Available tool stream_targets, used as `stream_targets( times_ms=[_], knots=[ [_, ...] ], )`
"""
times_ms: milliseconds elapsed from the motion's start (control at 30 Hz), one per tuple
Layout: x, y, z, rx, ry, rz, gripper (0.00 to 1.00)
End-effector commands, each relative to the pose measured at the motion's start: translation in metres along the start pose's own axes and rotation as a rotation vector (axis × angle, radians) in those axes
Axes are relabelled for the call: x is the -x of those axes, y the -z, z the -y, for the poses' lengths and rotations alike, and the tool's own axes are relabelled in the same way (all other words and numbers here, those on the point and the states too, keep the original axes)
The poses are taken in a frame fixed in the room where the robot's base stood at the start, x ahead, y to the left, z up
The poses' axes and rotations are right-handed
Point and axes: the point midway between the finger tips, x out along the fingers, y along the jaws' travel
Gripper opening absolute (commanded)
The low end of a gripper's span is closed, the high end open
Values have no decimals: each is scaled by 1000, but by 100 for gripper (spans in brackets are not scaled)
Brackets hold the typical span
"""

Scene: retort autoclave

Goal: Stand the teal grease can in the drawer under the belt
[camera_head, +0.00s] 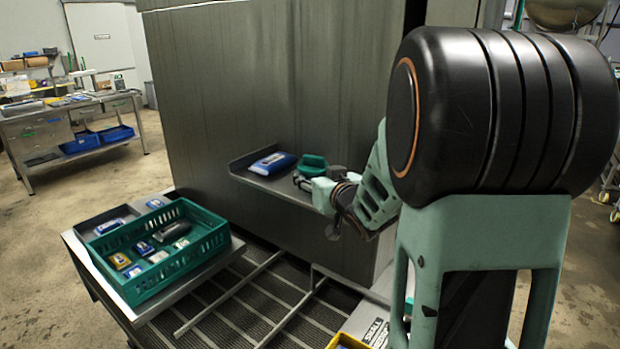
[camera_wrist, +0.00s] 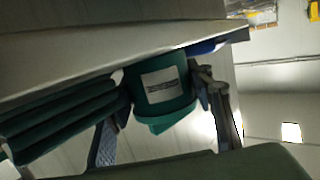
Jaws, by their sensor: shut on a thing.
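The teal grease can (camera_head: 314,161) is by the right part of a metal ledge on the big steel housing. In the wrist view the can (camera_wrist: 161,88), with a white label, sits between my two fingers. My gripper (camera_head: 303,180) is shut on it, and the wrist view also shows my gripper (camera_wrist: 165,105). I cannot tell whether the can touches the ledge (camera_head: 290,190). My arm hides much of the right side. I cannot make out the belt or a drawer for sure.
A blue-and-white pack (camera_head: 271,163) lies on the ledge left of the can. A green crate (camera_head: 205,259) with several small packs stands on a metal cart at lower left. A yellow bin (camera_head: 345,343) shows at the bottom edge. A steel table (camera_head: 65,120) stands far left.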

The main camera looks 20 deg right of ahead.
Motion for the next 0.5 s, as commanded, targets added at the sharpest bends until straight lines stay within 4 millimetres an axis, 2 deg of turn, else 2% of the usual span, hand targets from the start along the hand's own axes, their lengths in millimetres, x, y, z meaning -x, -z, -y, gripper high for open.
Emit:
stream_targets(
  times_ms=[400,433,500],
  knots=[
    [-1,-5,0,1,0,-4,17],
    [-1,-4,0,1,0,-2,51],
    [-1,-4,0,0,0,-2,59]
  ],
)
